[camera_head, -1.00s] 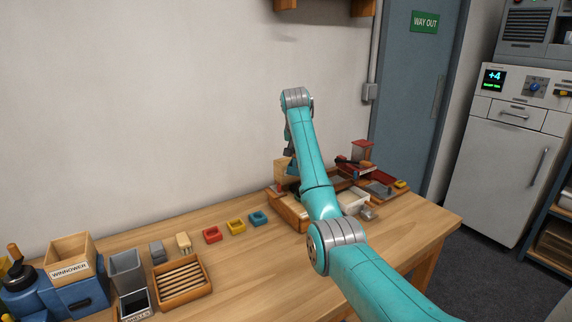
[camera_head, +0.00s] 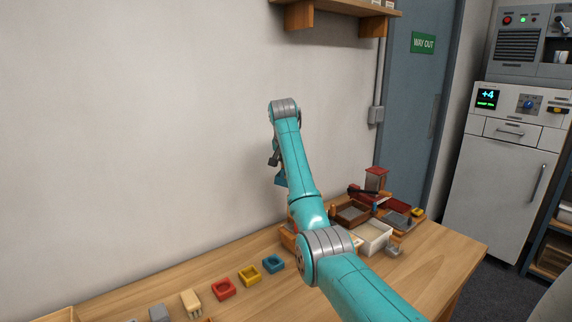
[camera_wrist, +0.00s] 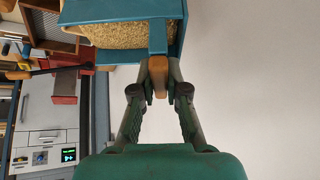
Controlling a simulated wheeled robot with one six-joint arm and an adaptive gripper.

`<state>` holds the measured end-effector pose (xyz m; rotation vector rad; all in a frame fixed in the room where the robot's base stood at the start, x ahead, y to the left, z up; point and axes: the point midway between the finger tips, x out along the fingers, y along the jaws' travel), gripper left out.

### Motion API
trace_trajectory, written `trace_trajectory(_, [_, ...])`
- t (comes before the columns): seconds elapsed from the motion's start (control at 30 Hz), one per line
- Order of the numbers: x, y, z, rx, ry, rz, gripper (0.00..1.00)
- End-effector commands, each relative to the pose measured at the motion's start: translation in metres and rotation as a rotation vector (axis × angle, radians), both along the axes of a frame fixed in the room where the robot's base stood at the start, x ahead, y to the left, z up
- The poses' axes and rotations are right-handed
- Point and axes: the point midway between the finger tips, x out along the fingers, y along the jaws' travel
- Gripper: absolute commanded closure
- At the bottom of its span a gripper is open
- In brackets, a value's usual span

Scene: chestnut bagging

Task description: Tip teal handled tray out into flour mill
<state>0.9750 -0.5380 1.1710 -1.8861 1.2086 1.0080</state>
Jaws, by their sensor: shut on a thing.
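The teal handled tray (camera_wrist: 158,36) is at the top of the wrist view, with tan, grainy stuff (camera_wrist: 112,36) inside. My gripper (camera_wrist: 157,88) is shut on the tray's orange-brown handle and holds it off the bench. In the head view my gripper (camera_head: 275,160) is behind my arm, above the bench's back edge near the wall; a small teal part of the tray (camera_head: 280,181) shows below it. A red-topped machine (camera_head: 376,178) with a dark lever stands at the bench's far right end; I cannot tell whether it is the flour mill.
A brown tray (camera_head: 352,212), a white bin (camera_head: 374,236) and a grey-plated board (camera_head: 398,220) crowd the bench's far end. A wall shelf (camera_head: 330,12) hangs above. The front right bench is clear.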

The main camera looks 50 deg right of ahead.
Motion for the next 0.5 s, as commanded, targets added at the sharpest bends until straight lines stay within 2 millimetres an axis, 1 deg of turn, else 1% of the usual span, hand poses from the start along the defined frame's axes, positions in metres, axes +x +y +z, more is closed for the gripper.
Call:
trace_trajectory(0.2, [-0.016, -0.006, -0.006, 0.056, -0.156, -0.002, 1.00])
trace_trajectory(0.5, [-0.037, -0.014, 0.007, 0.136, -0.372, -0.001, 1.00])
